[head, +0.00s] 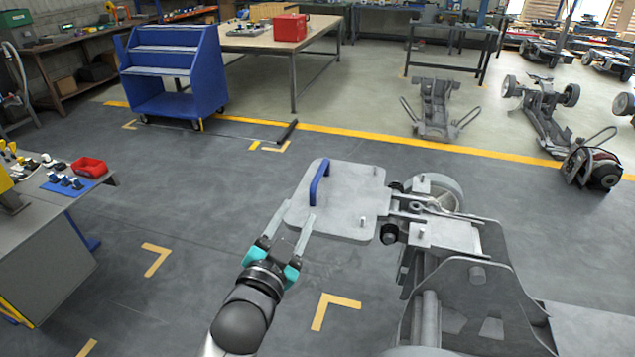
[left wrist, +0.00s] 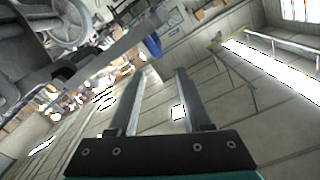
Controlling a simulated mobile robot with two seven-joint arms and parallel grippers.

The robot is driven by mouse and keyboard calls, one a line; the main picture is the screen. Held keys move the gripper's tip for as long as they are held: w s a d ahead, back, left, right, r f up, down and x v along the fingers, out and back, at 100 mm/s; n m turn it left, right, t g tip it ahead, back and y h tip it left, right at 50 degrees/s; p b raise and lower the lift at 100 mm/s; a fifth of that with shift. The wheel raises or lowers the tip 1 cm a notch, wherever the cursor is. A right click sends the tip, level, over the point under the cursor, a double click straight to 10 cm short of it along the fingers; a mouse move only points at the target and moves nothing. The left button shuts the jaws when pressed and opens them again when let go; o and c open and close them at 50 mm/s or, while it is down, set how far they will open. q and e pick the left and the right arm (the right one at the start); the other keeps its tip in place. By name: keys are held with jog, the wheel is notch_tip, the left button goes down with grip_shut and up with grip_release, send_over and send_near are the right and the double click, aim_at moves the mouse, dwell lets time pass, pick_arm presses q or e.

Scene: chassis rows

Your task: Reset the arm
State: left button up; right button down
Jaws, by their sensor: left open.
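My left gripper (head: 292,217) reaches in from the bottom of the head view, with teal parts at its base and two grey fingers. The fingers are apart and hold nothing. They also show spread in the left wrist view (left wrist: 158,72), with nothing gripped between them. In the head view, the tips are at the left edge of a grey plate (head: 345,210), close below its blue handle (head: 319,182). I cannot tell whether they touch the plate. The plate adjoins a grey chassis (head: 448,235) with a wheel. My right gripper is not in view.
A workbench (head: 50,207) with a red bin (head: 89,167) stands at the left. A blue cart (head: 175,75) and a table (head: 270,40) with a red box (head: 290,27) stand behind. Other chassis (head: 436,108) stand at the back right. The floor between bench and plate is clear.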

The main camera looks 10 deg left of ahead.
pick_arm(q)
jog(key=s+f+n+g, duration=0.2)
jog(key=s+f+g, duration=0.5)
jog(key=s, duration=0.5)
jog(key=s+f+n+g, duration=0.2)
jog(key=s+f+g, duration=0.55)
jog(key=s, duration=0.45)
notch_tip(320, 180, down, 26)
jog(key=s+r+g+b, duration=0.1)
jog(key=s+b, duration=0.1)
jog(key=b, duration=0.2)
jog(key=s+a+f+g+b, duration=0.1)
jog(key=s+a+f+b, duration=0.2)
jog(key=s+f, duration=1.3)
notch_tip(320, 180, down, 4)
jog(key=shift+r+y+b, duration=0.1)
jog(key=shift+y+b, duration=0.2)
jog(key=shift+b, duration=0.55)
